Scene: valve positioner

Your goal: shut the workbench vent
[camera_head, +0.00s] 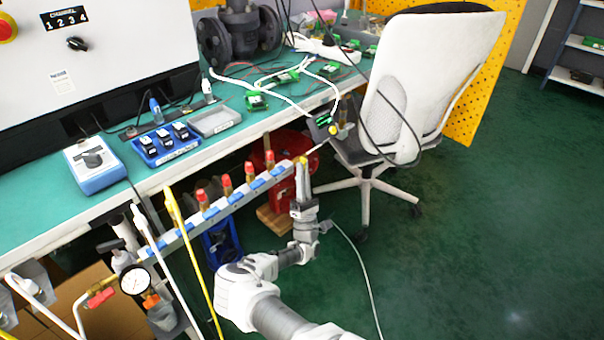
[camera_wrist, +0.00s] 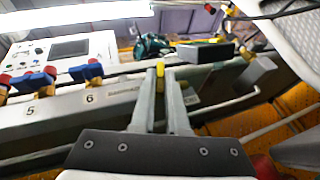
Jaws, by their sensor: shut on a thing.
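A small yellow handle (camera_wrist: 160,67) sits between my fingertips in the wrist view; I take it for the vent's handle, though no vent label can be read. In the head view the handle (camera_head: 302,160) is at the right part of the pale rail along the bench front. My gripper (camera_head: 303,170) reaches it from below. In the wrist view my gripper (camera_wrist: 164,76) is shut on the handle with both fingers close together. The fingers hide part of the handle and its base, so its exact turn cannot be told.
Several red-capped valves (camera_head: 227,184) stand on the rail (camera_head: 235,205) left of my gripper. A white chair (camera_head: 430,80) stands close on the right. A pale cable (camera_head: 365,265) hangs to the floor. The green floor (camera_head: 480,260) at right is clear.

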